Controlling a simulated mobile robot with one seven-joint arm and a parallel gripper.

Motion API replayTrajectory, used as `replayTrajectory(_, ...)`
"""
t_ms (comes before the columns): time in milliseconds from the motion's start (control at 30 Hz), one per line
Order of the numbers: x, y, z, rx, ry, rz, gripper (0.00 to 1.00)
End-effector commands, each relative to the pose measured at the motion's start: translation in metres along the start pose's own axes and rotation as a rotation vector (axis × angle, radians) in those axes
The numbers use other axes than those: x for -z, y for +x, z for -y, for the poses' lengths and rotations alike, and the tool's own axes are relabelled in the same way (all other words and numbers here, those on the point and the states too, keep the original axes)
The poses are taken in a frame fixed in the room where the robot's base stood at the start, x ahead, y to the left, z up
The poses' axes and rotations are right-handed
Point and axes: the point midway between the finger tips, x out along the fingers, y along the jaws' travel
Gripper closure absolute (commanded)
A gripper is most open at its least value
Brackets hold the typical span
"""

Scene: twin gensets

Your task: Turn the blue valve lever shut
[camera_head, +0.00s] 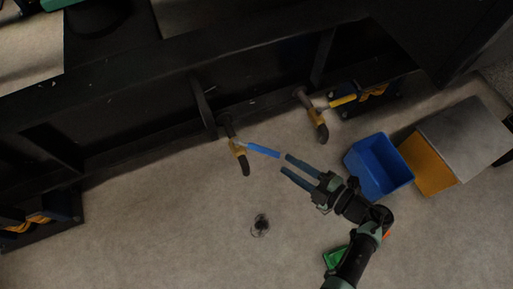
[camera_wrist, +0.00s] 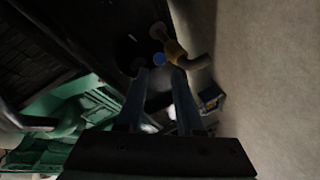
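The blue valve lever (camera_head: 263,150) sticks out to the right from a brass valve (camera_head: 238,147) on a pipe at the edge of the black frame. In the head view my gripper (camera_head: 284,164) is open, its two fingertips just right of the lever's free end. No contact can be made out. In the wrist view the lever's blue end (camera_wrist: 159,60) shows between the fingertips of my gripper (camera_wrist: 160,74), seen nearly end-on. The brass valve also shows there (camera_wrist: 175,50), beyond the fingers. Nothing is held.
A second valve with a yellow lever (camera_head: 343,100) sits to the right along the frame. A blue bin (camera_head: 379,166) and an orange box with a grey top (camera_head: 428,165) stand right of my gripper. A green tray (camera_head: 333,257) lies beside my arm. Floor left of my gripper is mostly clear, with a dark stain (camera_head: 260,225).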

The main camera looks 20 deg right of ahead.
Motion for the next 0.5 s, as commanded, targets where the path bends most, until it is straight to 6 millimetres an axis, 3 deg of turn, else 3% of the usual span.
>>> replayTrajectory(300, -0.001, 0.067, 0.004, 0.0, -0.005, -0.004, 0.65)
replayTrajectory(500, -0.001, 0.1, 0.003, 0.0, -0.005, -0.002, 0.65)
